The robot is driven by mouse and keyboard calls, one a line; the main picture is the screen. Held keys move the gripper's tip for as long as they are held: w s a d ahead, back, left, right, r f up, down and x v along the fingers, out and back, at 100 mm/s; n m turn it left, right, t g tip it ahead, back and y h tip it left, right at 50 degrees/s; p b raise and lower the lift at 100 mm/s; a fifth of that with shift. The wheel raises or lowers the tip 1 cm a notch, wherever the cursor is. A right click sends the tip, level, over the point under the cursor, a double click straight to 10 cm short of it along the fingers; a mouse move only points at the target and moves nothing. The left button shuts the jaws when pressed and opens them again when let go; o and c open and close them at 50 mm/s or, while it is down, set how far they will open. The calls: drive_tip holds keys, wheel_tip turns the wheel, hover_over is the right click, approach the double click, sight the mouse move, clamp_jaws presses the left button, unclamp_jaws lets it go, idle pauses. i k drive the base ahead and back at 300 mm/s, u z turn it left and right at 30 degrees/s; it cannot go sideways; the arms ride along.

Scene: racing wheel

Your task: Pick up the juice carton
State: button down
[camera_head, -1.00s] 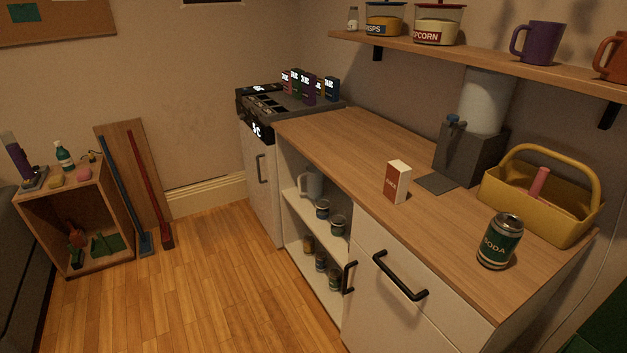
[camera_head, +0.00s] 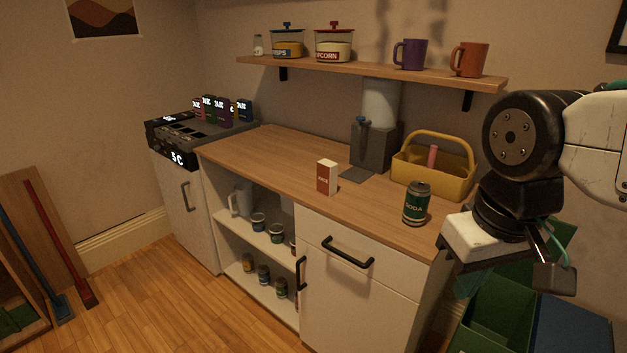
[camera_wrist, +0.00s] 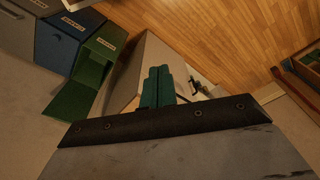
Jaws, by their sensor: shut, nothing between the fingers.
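The juice carton (camera_head: 327,177) is a small red and white box standing upright on the wooden counter (camera_head: 262,150), left of the soda can. My gripper (camera_head: 468,281) is at the right in the head view, beside the counter's right end and well away from the carton. In the wrist view its green fingers (camera_wrist: 157,88) are together with nothing between them. The carton cannot be made out in the wrist view.
A soda can (camera_head: 417,203) and a yellow caddy (camera_head: 433,172) stand on the counter between my gripper and the carton. A dispenser (camera_head: 376,140) stands behind. A shelf (camera_head: 372,75) with mugs and jars hangs above. Green bins (camera_head: 502,318) stand below my arm.

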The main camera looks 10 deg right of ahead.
sight(327, 170)
drive_tip(key=u, duration=1)
drive_tip(key=i, duration=1.3)
drive_tip(key=z, duration=0.5)
